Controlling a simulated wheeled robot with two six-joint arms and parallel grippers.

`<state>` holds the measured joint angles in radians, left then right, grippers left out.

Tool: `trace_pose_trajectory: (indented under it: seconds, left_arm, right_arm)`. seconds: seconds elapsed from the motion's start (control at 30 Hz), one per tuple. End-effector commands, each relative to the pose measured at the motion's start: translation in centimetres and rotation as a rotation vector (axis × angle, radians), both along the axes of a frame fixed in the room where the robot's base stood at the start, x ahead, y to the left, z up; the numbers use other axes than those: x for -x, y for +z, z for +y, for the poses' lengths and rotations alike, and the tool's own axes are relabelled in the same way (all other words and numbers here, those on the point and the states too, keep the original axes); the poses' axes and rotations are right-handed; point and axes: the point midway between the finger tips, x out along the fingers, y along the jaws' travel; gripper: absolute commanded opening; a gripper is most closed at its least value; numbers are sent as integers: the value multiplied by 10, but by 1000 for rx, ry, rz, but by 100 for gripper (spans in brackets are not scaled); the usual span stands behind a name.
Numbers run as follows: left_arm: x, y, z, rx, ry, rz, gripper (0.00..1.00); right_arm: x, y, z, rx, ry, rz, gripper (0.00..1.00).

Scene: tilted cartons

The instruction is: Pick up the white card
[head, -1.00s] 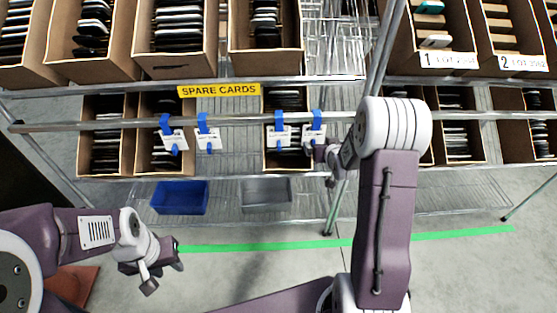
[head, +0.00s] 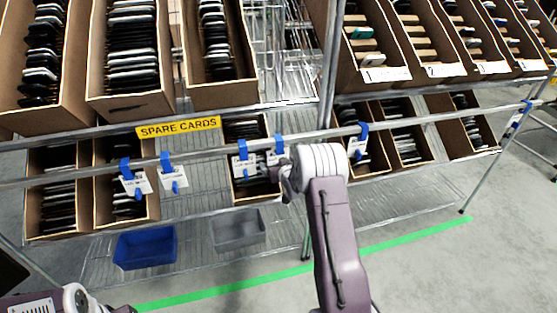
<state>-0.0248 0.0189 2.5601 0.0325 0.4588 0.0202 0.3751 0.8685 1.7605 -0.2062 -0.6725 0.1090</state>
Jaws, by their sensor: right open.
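Several white cards hang from blue clips along the grey front rail, among them one at the left (head: 138,187), one beside it (head: 174,179), and one near the middle (head: 242,167). Another white card (head: 274,157) hangs just right of that one. I cannot tell which card is meant. My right gripper (head: 279,176) is open, small and partly hidden by its own wrist, close to the two middle cards. I cannot tell whether it touches one. My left gripper (head: 121,309) is mostly cut off at the bottom edge, so its fingers do not show.
Tilted brown cartons (head: 131,55) of cards fill the upper shelf, with more cartons (head: 250,190) below. A yellow SPARE CARDS sign (head: 178,128) is on the shelf edge. A blue bin (head: 145,248) and a grey bin (head: 239,229) stand low. Green tape (head: 405,236) crosses the open floor.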

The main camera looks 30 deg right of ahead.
Motion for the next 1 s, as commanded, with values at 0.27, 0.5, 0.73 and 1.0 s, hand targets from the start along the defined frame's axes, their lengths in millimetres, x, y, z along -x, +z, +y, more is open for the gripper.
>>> trace_pose_trajectory:
  seconds: [0.27,0.5,0.73,1.0]
  left_arm:
    - [0,-1,0,0,0,0,36]
    - [0,-1,0,0,0,0,36]
    - [0,-1,0,0,0,0,36]
    - [0,3,0,0,0,0,36]
  right_arm:
    - [-8,-3,-1,1,1,0,100]
    - [-8,-3,-2,0,1,0,42]
    - [-8,-3,-2,0,1,0,20]
    - [-5,14,-1,0,1,-1,20]
